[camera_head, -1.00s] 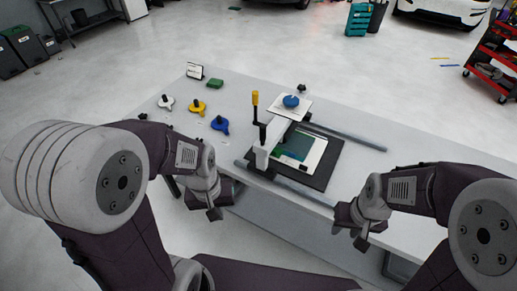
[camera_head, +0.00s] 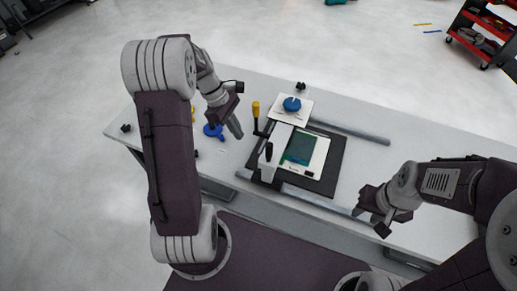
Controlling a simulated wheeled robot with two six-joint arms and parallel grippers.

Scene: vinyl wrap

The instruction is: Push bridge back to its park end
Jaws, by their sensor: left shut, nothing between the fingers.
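The white bridge (camera_head: 272,157) spans a black base plate (camera_head: 333,165) between two grey rails, at the left end of the rails. A yellow-handled lever (camera_head: 256,110) and a black knob (camera_head: 269,150) stand on its left side. A white-framed panel with blue-green film (camera_head: 315,150) lies just right of the bridge. My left gripper (camera_head: 238,132) is shut and empty, left of the bridge and its yellow lever, pointing down and apart from them. My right gripper (camera_head: 372,225) hangs by the table's front edge, away from the bridge; its jaw opening is unclear.
A white plate with a blue round knob (camera_head: 292,104) sits at the bridge's far end. A blue knobbed piece (camera_head: 211,131) lies left of my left gripper, and other small pieces are partly hidden by my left arm. The rails' right side is clear.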

